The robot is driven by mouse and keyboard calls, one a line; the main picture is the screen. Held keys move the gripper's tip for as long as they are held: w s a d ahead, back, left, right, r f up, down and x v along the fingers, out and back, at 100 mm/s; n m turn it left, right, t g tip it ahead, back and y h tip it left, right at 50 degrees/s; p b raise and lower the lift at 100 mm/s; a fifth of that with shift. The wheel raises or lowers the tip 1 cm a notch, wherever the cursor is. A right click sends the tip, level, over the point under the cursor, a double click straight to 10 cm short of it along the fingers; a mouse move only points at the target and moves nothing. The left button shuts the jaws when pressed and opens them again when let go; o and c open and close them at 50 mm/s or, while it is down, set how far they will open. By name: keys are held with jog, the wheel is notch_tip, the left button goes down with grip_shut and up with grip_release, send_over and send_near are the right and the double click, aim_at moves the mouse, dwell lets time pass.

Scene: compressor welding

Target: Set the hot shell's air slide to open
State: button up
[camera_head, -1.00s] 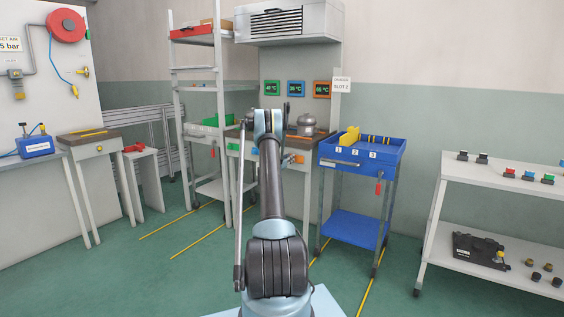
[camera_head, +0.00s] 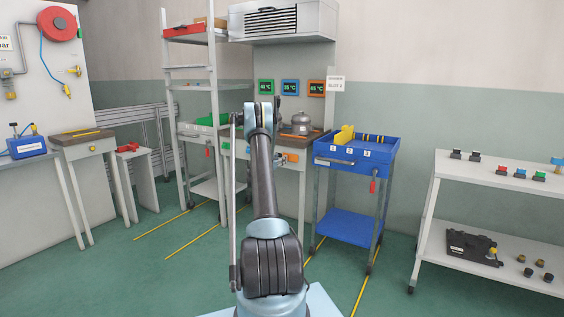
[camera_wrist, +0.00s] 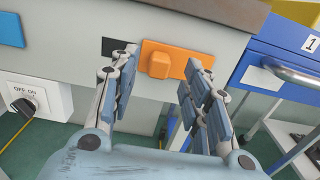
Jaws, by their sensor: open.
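In the wrist view an orange slide plate (camera_wrist: 178,58) with a raised orange knob (camera_wrist: 159,65) sits on the grey bench front. A black slot (camera_wrist: 115,47) shows to its left. My gripper (camera_wrist: 163,62) is open, with one finger on each side of the knob and visible gaps to it. In the head view the orange slide (camera_head: 292,157) is small beside my arm, and my gripper is hidden behind the arm. A grey metal shell (camera_head: 301,124) stands on the bench top. The orange display (camera_head: 317,88) above appears to read 65 °C.
A blue slide (camera_wrist: 10,30) and a white OFF/ON switch box (camera_wrist: 36,98) are left of the orange slide. The blue cart (camera_head: 329,160) stands close on the right, its grey handle (camera_wrist: 295,72) near my right finger. Green floor is open in front.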

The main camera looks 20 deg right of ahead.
jog(key=v, duration=0.7)
jog(key=shift+s, duration=0.15)
jog(key=shift+a, duration=0.1)
